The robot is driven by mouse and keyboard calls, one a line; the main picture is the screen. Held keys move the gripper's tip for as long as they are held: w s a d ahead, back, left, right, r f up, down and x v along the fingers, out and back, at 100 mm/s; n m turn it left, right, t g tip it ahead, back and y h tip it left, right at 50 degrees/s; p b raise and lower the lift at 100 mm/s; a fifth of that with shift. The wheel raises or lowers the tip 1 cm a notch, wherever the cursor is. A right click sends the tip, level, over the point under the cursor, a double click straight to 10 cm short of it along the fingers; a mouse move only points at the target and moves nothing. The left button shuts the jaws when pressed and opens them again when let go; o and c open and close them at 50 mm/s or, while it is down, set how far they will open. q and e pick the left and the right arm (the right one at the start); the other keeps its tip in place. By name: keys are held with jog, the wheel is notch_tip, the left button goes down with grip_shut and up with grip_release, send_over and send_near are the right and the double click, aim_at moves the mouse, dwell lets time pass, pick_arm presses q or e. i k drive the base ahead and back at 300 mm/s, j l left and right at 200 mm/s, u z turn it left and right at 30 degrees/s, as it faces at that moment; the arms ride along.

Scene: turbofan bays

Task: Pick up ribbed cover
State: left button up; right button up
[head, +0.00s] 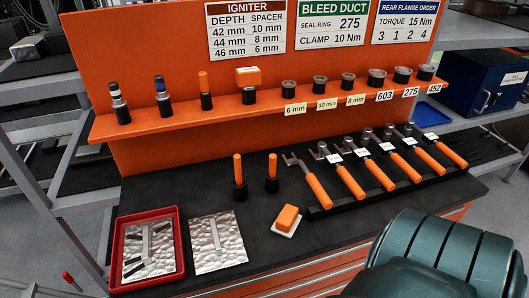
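A large rounded dark teal piece with dark grooves across it (440,255) fills the lower right corner in front of the bench. It is the only clearly ribbed, cover-like thing in view, though I cannot tell for certain that it is the ribbed cover. Its lower and right parts are cut off by the frame. Neither of my grippers is in view, so I cannot see whether anything touches the piece.
The black bench (330,235) holds a red tray (177,264), a metal plate (217,241), an orange block on a white base (288,218) and a rack of orange-handled tools (345,181). Behind, an orange shelf (160,122) carries plugs and rings. A blue box (489,86) stands right.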

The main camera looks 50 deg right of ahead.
aim_at(217, 243)
jog(key=z, duration=0.95)
